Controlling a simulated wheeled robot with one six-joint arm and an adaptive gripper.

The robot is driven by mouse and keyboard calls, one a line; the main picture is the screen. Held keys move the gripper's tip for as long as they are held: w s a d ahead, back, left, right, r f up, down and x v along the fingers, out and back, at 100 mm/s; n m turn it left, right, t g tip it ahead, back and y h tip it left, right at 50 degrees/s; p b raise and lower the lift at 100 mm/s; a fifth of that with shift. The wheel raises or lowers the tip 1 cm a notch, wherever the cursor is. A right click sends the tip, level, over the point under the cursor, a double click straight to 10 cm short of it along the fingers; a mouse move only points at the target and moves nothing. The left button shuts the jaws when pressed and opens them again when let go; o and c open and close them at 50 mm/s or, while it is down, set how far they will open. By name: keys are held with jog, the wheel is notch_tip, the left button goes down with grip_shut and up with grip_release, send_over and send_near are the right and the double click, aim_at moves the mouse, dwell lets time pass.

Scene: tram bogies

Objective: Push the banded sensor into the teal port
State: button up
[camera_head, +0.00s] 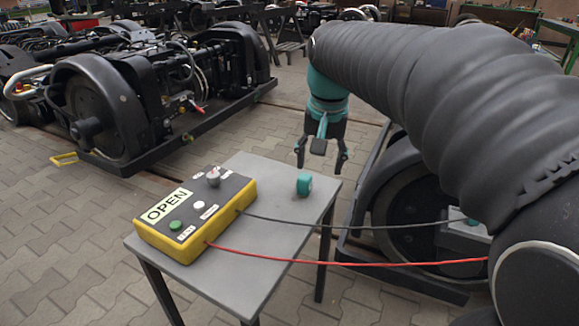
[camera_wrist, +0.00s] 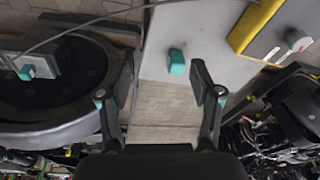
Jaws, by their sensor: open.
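A small teal block (camera_head: 304,185) stands on the grey table near its far right edge; the wrist view also shows this teal block (camera_wrist: 176,63). A second teal piece (camera_head: 473,222) sits on a grey box (camera_head: 462,239) by the bogie wheel at right, partly hidden by my arm. It also shows in the wrist view (camera_wrist: 27,72). I cannot make out a band on either, nor tell which is sensor and which is port. My gripper (camera_head: 321,158) is open and empty, beyond the table's far edge; its fingers (camera_wrist: 160,95) are wide apart, clear of the block.
A yellow and black control box (camera_head: 196,210) marked OPEN is on the left of the table (camera_head: 262,270). A black cable (camera_head: 350,225) and a red cable (camera_head: 350,263) run from it to the right. A large bogie (camera_head: 150,85) stands at back left.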

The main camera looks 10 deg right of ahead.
aim_at(305, 176)
jog(key=w+f+m+g, duration=0.1)
jog(key=w+m+g, duration=0.1)
jog(key=w, duration=0.9)
jog(key=shift+w+m, duration=0.3)
jog(key=shift+w, duration=0.1)
jog(key=shift+f, duration=0.15)
notch_tip(305, 176, down, 9)
jog(key=shift+r+b, duration=0.2)
jog(key=shift+b, duration=0.45)
jog(key=shift+s+f+b, duration=0.1)
jog(key=shift+f+b, duration=0.3)
jog(key=shift+f, duration=2.2)
